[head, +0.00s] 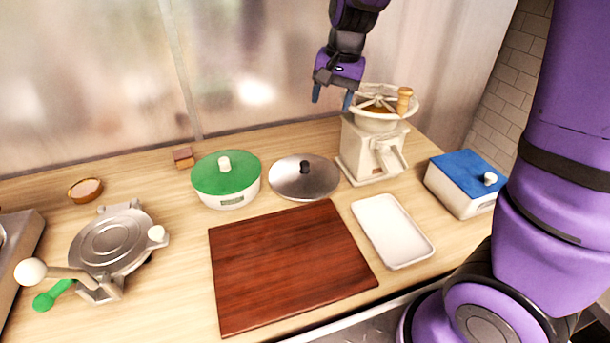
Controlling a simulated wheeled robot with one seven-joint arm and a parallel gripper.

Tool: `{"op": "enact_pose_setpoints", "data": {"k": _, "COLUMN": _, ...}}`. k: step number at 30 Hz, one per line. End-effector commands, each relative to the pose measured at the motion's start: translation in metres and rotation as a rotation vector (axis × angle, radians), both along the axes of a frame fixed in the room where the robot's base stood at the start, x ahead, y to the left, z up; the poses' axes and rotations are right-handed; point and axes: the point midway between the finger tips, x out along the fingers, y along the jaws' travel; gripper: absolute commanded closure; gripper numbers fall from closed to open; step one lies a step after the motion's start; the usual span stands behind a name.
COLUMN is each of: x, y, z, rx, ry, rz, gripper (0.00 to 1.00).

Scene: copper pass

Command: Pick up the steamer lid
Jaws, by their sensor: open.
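The steamer lid is most likely the round silver metal lid (290,181) with a black knob (305,167), lying on the wooden counter behind the cutting board. A round white container with a green lid (225,173) and white knob stands just left of it. My gripper (332,101) is open and empty, with its blue fingertips pointing down. In the picture it is above and to the right of the metal lid, next to the grinder, and apart from the lid.
A cream grinder (375,150) stands right of the lid. A dark red cutting board (285,265), a white tray (393,232), a blue-lidded box (462,185), a metal press (112,240), a small bowl (85,190) and a little wooden block (183,157) are also on the counter.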

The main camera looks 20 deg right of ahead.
Motion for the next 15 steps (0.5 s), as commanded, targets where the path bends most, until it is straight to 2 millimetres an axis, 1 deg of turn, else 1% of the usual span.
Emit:
{"op": "enact_pose_setpoints", "data": {"k": 1, "x": 0.013, "y": 0.004, "z": -0.017, "rx": -0.011, "ry": 0.025, "rz": -0.023, "gripper": 0.4}}
{"op": "enact_pose_setpoints", "data": {"k": 3, "x": 0.028, "y": 0.008, "z": -0.038, "rx": -0.023, "ry": 0.049, "rz": -0.064, "gripper": 0.4}}
{"op": "enact_pose_setpoints", "data": {"k": 6, "x": 0.048, "y": 0.014, "z": -0.067, "rx": -0.047, "ry": 0.081, "rz": -0.119, "gripper": 0.4}}
{"op": "enact_pose_setpoints", "data": {"k": 9, "x": 0.064, "y": 0.018, "z": -0.094, "rx": -0.072, "ry": 0.102, "rz": -0.164, "gripper": 0.4}}
{"op": "enact_pose_setpoints", "data": {"k": 12, "x": 0.075, "y": 0.021, "z": -0.116, "rx": -0.094, "ry": 0.118, "rz": -0.2, "gripper": 0.4}}
{"op": "enact_pose_setpoints", "data": {"k": 15, "x": 0.082, "y": 0.023, "z": -0.13, "rx": -0.11, "ry": 0.125, "rz": -0.224, "gripper": 0.4}}
